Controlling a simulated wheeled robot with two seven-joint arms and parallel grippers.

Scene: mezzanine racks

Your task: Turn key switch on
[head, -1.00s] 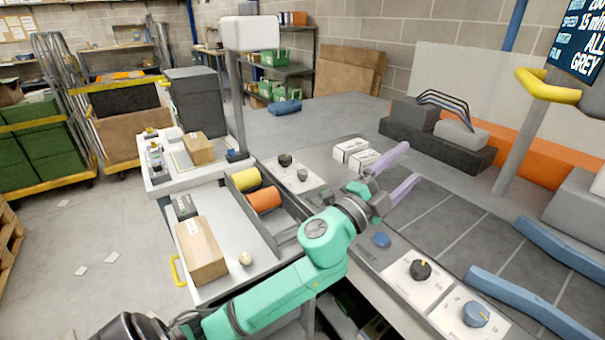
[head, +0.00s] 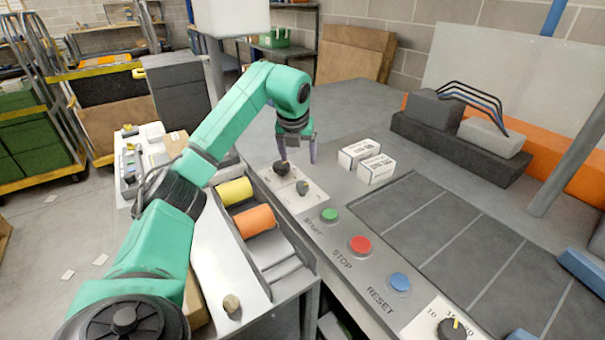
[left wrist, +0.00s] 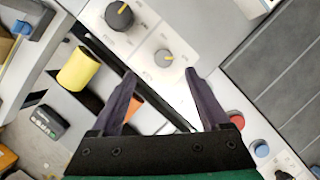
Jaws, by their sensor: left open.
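A white panel (head: 318,197) on the console carries a larger dark knob (head: 281,168) and a smaller grey knob (head: 302,187). I cannot tell for sure which is the key switch; no separate key shows. My left gripper (head: 297,152) points down over the panel, open and empty. In the left wrist view the gripper's fingertips (left wrist: 158,77) lie just below the smaller knob, seemingly apart from it. My right gripper is not in view.
Green (head: 329,215), red (head: 360,246) and blue (head: 399,283) buttons line the console. Two white boxes (head: 376,169) stand behind the panel. A yellow roll (head: 235,191) and an orange roll (head: 254,221) lie in a tray at left. The dark belt (head: 440,230) is clear.

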